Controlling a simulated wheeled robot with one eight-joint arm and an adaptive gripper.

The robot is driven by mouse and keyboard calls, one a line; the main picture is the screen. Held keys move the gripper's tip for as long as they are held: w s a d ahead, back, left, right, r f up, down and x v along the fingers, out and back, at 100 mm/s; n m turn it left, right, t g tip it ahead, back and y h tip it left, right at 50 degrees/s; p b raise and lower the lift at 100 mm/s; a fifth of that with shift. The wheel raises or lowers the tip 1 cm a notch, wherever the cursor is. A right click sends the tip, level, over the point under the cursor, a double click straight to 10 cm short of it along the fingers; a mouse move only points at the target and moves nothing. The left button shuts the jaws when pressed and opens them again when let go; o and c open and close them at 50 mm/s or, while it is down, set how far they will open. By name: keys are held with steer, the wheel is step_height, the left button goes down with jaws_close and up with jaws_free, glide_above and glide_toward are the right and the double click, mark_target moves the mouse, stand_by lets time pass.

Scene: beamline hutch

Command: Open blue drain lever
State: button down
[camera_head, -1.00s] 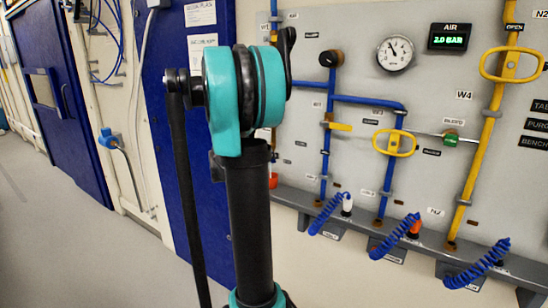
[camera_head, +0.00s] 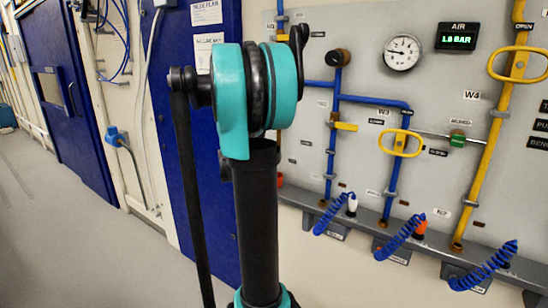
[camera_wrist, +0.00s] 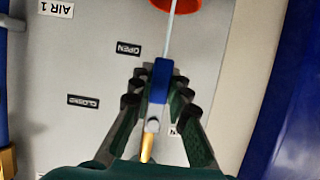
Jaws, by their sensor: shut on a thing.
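The blue drain lever (camera_wrist: 160,80) is between the fingertips of my gripper (camera_wrist: 155,86) in the wrist view. The fingers are shut on it, one on each side. A thin pale rod or tube runs from beyond the lever toward an orange-red cup (camera_wrist: 182,5) at the top edge. An OPEN label (camera_wrist: 128,48) and a CLOSED label (camera_wrist: 83,101) are on the grey panel (camera_wrist: 60,60), to the left of the lever and upside down. A brass-coloured piece (camera_wrist: 148,146) shows between the fingers. In the head view my arm hides the gripper and the lever.
The grey panel (camera_head: 440,85) carries blue pipes (camera_head: 332,150), yellow handles (camera_head: 400,143), a round gauge (camera_head: 402,52) and an AIR display (camera_head: 458,36) reading about 1.8 BAR. Coiled blue hoses (camera_head: 400,238) hang from its lower ledge. Grey floor (camera_head: 60,230) is clear at left.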

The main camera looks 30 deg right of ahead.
steer(key=c, duration=1.4)
jaws_free()
steer(key=shift+c, duration=0.2)
steer(key=shift+a, duration=0.1)
steer(key=v, duration=1.2)
steer(key=shift+f, duration=0.1)
steer(key=s+a+f+n+y, duration=0.6)
steer(key=s+a+f, duration=0.3)
steer(key=a+f, duration=0.3)
steer(key=s+a+f+n+g+y, duration=0.1)
steer(key=s+a+f+n+y, duration=0.5)
steer(key=s+a+f, duration=0.4)
step_height(320, 180, down, 4)
steer(key=a+n, duration=0.1)
steer(key=a, duration=0.2)
steer(key=shift+n, duration=0.3)
